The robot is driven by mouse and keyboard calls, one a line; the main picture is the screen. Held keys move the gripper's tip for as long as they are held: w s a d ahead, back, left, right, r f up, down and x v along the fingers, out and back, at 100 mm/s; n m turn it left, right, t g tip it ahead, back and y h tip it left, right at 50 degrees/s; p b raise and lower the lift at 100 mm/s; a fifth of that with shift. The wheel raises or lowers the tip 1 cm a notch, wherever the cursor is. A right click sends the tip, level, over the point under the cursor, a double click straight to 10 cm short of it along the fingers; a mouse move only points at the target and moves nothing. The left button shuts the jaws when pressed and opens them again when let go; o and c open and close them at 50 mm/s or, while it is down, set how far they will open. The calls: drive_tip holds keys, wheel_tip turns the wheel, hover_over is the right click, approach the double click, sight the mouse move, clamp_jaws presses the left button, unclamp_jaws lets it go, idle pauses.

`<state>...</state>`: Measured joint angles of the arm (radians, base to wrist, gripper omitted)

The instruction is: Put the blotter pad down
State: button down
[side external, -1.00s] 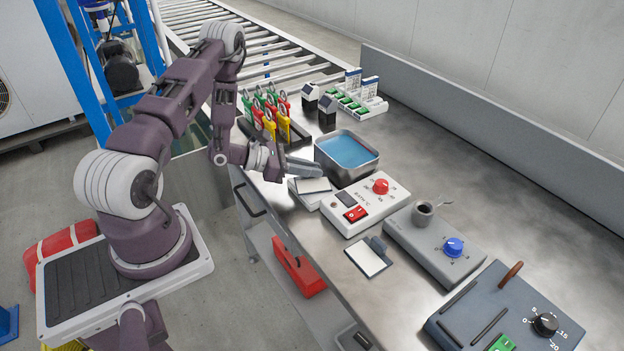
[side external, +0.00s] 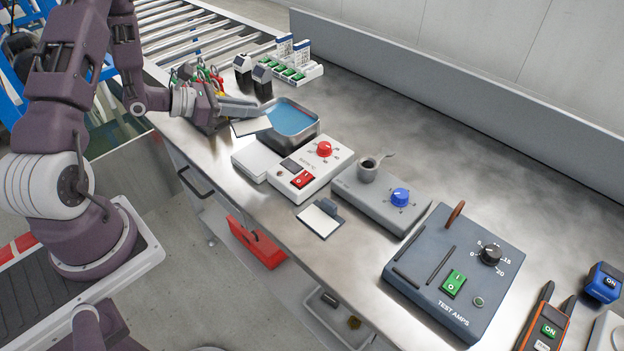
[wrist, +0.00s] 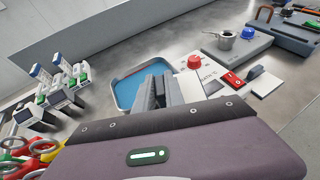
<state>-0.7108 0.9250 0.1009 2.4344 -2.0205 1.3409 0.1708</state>
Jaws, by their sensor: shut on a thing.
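The blotter pad (side external: 252,127) is a thin pale sheet with a dark edge. My gripper (side external: 250,109) is shut on it and holds it at the near left side of the metal tray (side external: 307,140) of blue liquid. The pad looks slightly tilted and above the bench, but its exact height cannot be told. In the wrist view my fingers (wrist: 158,78) cover part of the tray (wrist: 119,95), and a pale surface shows beside them. A white flat block (side external: 256,160) lies below and right of the pad, with its top bare.
A white control box (side external: 310,180) with a red knob adjoins the block. A small clipboard (side external: 321,217) lies in front. A grey box (side external: 372,198) with a cup stands further right.

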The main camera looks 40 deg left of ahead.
drive_tip(key=w+d+f+m+g+h, duration=0.1)
drive_tip(key=w+d+m+h, duration=0.1)
drive_tip(key=d, duration=0.5)
drive_tip(key=w+d+m+g+h, duration=0.1)
drive_tip(key=w+d+m+h, duration=0.1)
drive_tip(key=d, duration=0.6)
drive_tip(key=m+g+h, duration=0.3)
drive_tip(key=m+g, duration=0.2)
drive_tip(key=g, duration=0.1)
hover_over(364, 240)
wheel_tip(364, 240, down, 4)
drive_tip(key=shift+t, duration=0.4)
wheel_tip(364, 240, down, 8)
drive_tip(key=shift+r, duration=0.2)
drive_tip(key=shift+f, duration=0.1)
drive_tip(key=c, duration=1.4)
unclamp_jaws()
